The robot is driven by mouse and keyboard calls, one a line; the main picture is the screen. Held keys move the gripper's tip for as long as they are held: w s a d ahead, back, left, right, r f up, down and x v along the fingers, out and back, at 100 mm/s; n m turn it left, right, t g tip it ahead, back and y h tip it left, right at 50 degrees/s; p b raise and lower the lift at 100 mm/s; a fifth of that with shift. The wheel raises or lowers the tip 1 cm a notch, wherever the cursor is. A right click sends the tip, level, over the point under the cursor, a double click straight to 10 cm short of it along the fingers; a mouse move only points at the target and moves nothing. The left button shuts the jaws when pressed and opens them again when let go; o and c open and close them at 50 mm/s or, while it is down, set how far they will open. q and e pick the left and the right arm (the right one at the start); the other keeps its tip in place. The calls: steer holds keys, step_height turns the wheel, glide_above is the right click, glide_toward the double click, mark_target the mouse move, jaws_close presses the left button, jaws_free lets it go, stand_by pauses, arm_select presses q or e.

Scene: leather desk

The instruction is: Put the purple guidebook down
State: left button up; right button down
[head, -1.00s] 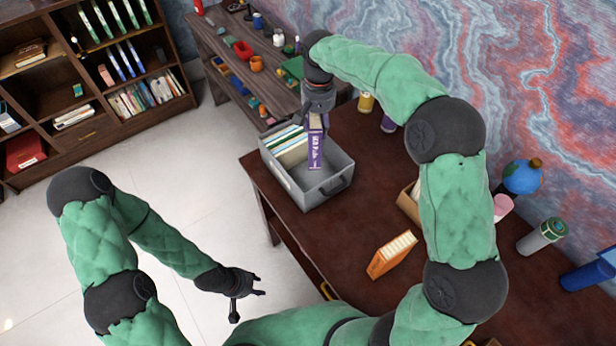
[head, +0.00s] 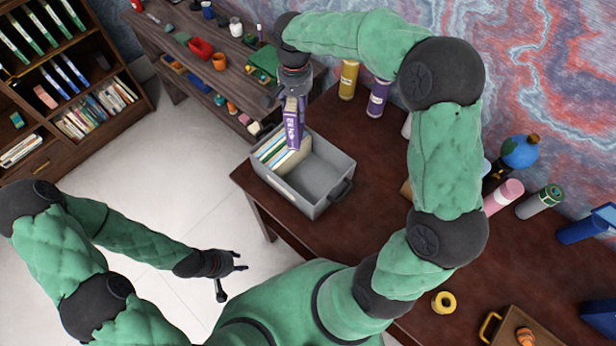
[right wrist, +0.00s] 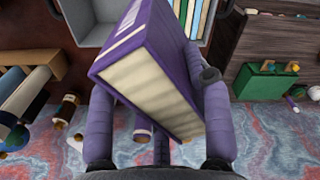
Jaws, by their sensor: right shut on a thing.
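The purple guidebook (head: 292,124) hangs upright from my right gripper (head: 293,92), spine showing in the head view. In the right wrist view the guidebook (right wrist: 150,70) sits between the two fingers, its pale page edges facing the camera. The gripper is shut on it, above the far side of a grey bin (head: 322,186) on the desk. Several books (head: 277,152) stand in the bin's left part; its right part looks empty. Whether the guidebook's lower end is inside the bin is hard to tell. My left gripper (head: 238,262) is empty, fingers apart, over the floor.
The brown desk (head: 364,165) holds a yellow bottle (head: 348,80) and a purple bottle (head: 377,98) behind the bin. A yellow tape roll (head: 443,302) and a tray (head: 530,335) lie at the right. A cluttered side bench (head: 190,50) stands beyond.

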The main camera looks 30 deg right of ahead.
steer(key=s+d+f+m+p, duration=0.15)
steer(key=s+f+m, duration=0.45)
steer(key=s, duration=0.6)
step_height(320, 180, down, 9)
steer(key=b, duration=0.2)
steer(key=shift+f+m, duration=0.15)
steer(key=shift+m, duration=0.15)
steer(key=shift+s+d+f, duration=0.1)
steer(key=shift+f, duration=0.1)
steer(key=c, duration=0.5)
jaws_free()
steer(key=shift+c, duration=0.2)
